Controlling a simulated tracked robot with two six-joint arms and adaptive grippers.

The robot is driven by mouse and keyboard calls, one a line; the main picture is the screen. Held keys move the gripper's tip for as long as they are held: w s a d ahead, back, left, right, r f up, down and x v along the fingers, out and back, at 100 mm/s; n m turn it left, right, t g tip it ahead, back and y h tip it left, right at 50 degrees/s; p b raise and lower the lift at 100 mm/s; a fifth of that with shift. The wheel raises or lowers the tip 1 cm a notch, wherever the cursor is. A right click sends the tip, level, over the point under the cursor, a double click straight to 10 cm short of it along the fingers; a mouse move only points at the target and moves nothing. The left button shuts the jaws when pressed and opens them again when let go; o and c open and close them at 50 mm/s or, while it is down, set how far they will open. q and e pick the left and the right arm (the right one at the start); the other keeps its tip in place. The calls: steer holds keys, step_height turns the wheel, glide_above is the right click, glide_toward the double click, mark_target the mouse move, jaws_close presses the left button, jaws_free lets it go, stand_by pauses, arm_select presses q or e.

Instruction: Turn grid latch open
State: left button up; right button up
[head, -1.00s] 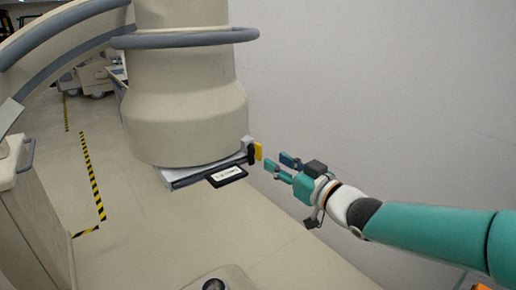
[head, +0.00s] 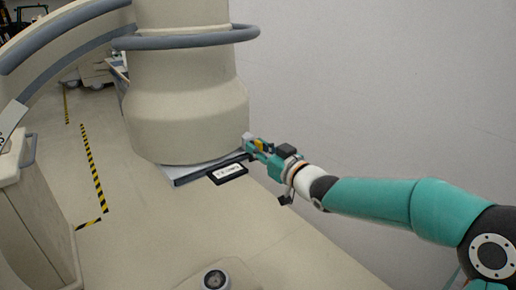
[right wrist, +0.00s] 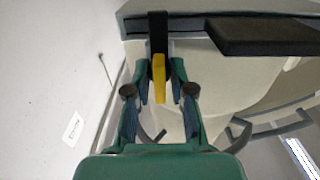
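The yellow grid latch (head: 259,146) is a small lever at the right end of the flat grid plate (head: 190,176), under the big beige cylinder. My right gripper (head: 256,148) is at the latch, reaching in from the right. In the right wrist view the yellow latch (right wrist: 159,79) hangs from a black bracket (right wrist: 158,33), between the two green fingers of the gripper (right wrist: 160,75). The fingers are spread, one on each side, with narrow gaps to the lever. Contact is hard to tell. My left gripper is not in view.
The beige cylinder (head: 190,110) with a grey ring rail (head: 185,41) stands above the plate. A black-framed label (head: 227,173) sticks out at the plate's front. A plain wall (head: 400,90) is on the right. A beige cabinet (head: 38,215) stands at the left.

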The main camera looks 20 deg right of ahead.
jaws_close()
steer(key=shift+f+n+b, duration=0.2)
steer(key=shift+n+b, duration=0.6)
steer(key=shift+b, duration=0.45)
steer(key=n+b, duration=0.3)
steer(key=shift+a+f+b, duration=0.1)
steer(key=shift+b, duration=0.2)
steer(key=shift+n+b, duration=0.65)
steer(key=shift+n, duration=0.45)
steer(key=n+b, duration=0.3)
steer(key=n, duration=0.2)
steer(key=shift+a, duration=0.1)
steer(key=n, duration=0.2)
steer(key=n+b, duration=0.1)
steer(key=n, duration=0.1)
steer(key=n+b, duration=0.1)
steer(key=n, duration=0.1)
steer(key=shift+a+f, duration=0.1)
steer(key=shift+f, duration=0.15)
